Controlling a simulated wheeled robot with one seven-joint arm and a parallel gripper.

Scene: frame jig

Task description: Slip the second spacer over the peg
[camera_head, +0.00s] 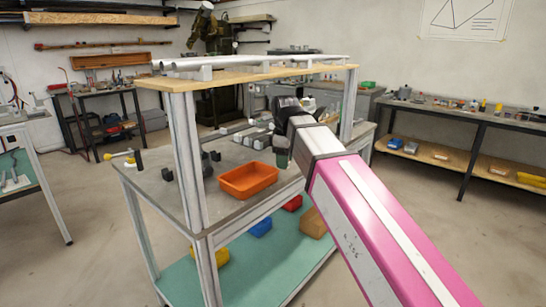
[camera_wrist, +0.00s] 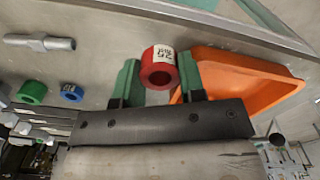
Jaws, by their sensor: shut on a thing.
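My gripper (camera_wrist: 160,80) has two green fingers, which are shut on a red ring-shaped spacer (camera_wrist: 157,70) with a white label. The spacer's open bore faces the wrist camera. In the head view my gripper (camera_head: 281,158) hangs over the workbench, just right of the orange tray, and the spacer cannot be made out there. A green ring (camera_wrist: 32,91) and a smaller blue ring (camera_wrist: 71,92) show at the left of the wrist view. A grey metal rod with a thicker middle (camera_wrist: 40,42) is at its upper left. I cannot tell which part is the peg.
The orange tray (camera_head: 236,190) is close beside my gripper. A wooden shelf (camera_head: 250,76) on metal posts spans above the bench. Dark brackets (camera_head: 167,174) and a yellow-ended piece (camera_head: 108,157) are at the bench's left. The bench front (camera_head: 192,213) shows bare surface.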

